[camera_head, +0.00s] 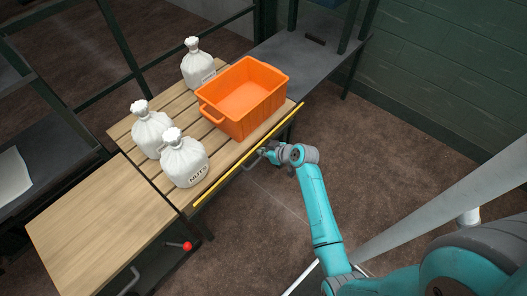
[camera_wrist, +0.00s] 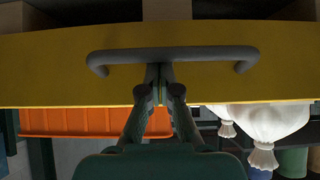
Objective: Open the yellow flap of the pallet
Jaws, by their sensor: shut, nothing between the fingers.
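The yellow flap shows edge-on as a long strip (camera_head: 235,173) along the slatted pallet's (camera_head: 122,130) near right side in the head view. In the wrist view, which looks upside down, the yellow flap (camera_wrist: 45,70) spans the width. Its grey bar handle (camera_wrist: 205,53) runs across it; part of the handle also shows in the head view (camera_head: 250,160). My gripper (camera_wrist: 161,68) is shut and empty, its tips at the middle of the bar. I cannot tell whether they touch it. In the head view my gripper (camera_head: 263,152) is just outside the flap.
An orange crate (camera_head: 282,86) and white sacks (camera_head: 197,67) (camera_head: 152,132) (camera_head: 185,163) stand on the pallet. A wooden table (camera_head: 95,225) adjoins at lower left, with a red knob (camera_head: 187,246) beside it. A grey bench (camera_head: 275,58) stands behind. The floor to the right is clear.

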